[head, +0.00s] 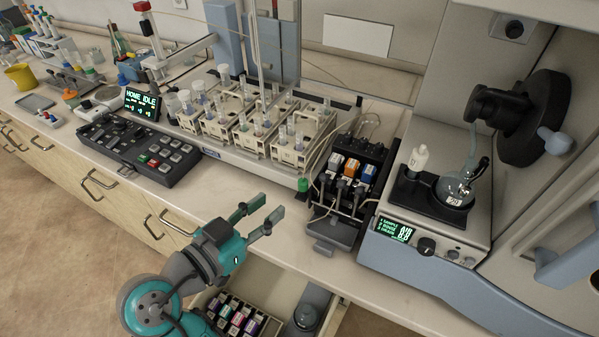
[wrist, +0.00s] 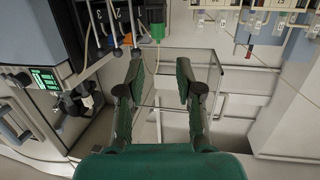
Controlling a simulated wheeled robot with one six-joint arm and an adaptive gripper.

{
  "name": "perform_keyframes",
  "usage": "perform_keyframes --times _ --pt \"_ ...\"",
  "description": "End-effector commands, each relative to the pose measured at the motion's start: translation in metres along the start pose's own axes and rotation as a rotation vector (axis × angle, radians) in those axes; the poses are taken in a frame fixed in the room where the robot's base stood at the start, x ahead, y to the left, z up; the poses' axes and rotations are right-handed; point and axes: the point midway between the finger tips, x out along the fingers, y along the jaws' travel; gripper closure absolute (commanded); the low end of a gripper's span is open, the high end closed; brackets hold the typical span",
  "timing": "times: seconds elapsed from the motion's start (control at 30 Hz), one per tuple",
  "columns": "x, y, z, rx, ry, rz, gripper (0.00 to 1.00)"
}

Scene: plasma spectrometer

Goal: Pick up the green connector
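The black pump module (head: 350,175) with coloured heads stands close right of the connector. A rack of sample tubes (head: 265,125) is behind left. A control panel (head: 140,150) lies farther left. An open drawer (head: 262,275) with coloured items is below my gripper.

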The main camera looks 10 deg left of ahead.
Motion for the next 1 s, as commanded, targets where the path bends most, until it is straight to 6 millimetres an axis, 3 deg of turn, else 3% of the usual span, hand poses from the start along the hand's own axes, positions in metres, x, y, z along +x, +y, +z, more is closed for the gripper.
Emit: perform_keyframes --times 0.2,0.47,0.73,1.0 --pt "0.034 0.001 0.000 -0.001 0.001 0.003 0.64" --pt "0.051 0.001 0.000 -0.001 0.001 0.001 0.64" --pt "0.088 0.003 -0.001 0.000 0.000 0.003 0.64" --pt "0.100 0.003 -0.001 0.000 0.000 0.001 0.64"
